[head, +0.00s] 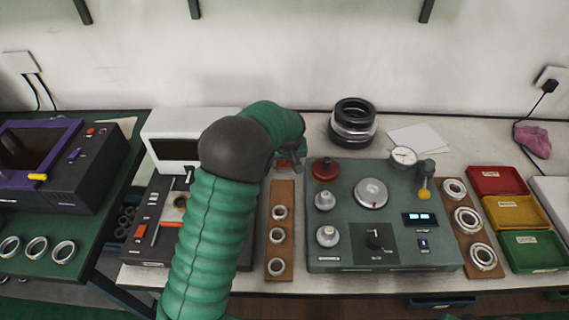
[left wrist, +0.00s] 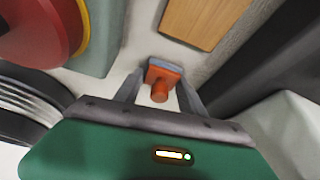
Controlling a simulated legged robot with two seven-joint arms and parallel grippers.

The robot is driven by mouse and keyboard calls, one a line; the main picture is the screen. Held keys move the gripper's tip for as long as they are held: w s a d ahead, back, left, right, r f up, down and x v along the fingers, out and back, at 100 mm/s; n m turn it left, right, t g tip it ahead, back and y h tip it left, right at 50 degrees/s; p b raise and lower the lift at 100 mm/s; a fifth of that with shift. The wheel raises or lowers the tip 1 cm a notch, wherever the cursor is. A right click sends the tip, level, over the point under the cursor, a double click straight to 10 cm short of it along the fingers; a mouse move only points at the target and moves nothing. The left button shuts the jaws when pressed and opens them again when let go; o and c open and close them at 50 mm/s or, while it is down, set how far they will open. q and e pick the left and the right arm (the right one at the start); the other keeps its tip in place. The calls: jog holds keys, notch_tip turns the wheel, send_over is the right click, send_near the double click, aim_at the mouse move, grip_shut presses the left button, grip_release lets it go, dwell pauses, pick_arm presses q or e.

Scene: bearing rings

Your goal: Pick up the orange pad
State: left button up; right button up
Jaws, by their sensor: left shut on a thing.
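The orange pad (left wrist: 160,90) shows in the left wrist view as a small orange block with a round stub, between the two grey fingers of my left gripper (left wrist: 160,78). The fingers are shut on it. In the head view my left arm reaches across the bench, and its gripper (head: 291,160) is near the back left corner of the green machine, mostly hidden behind the wrist. A bit of orange shows there. I cannot tell whether the pad touches the bench. My right gripper is not in view.
The green machine (head: 336,252) with a red knob (head: 325,168) stands right of the gripper. A wooden strip with rings (head: 279,240) lies in front. A stack of black and clear rings (head: 353,122) stands behind. Red, yellow and green trays (head: 497,180) are at right.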

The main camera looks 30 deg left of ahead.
pick_arm(q)
notch_tip(320, 180, up, 9)
jog(key=shift+r+p, duration=0.15)
jog(key=shift+p, duration=0.6)
jog(key=shift+r, duration=0.4)
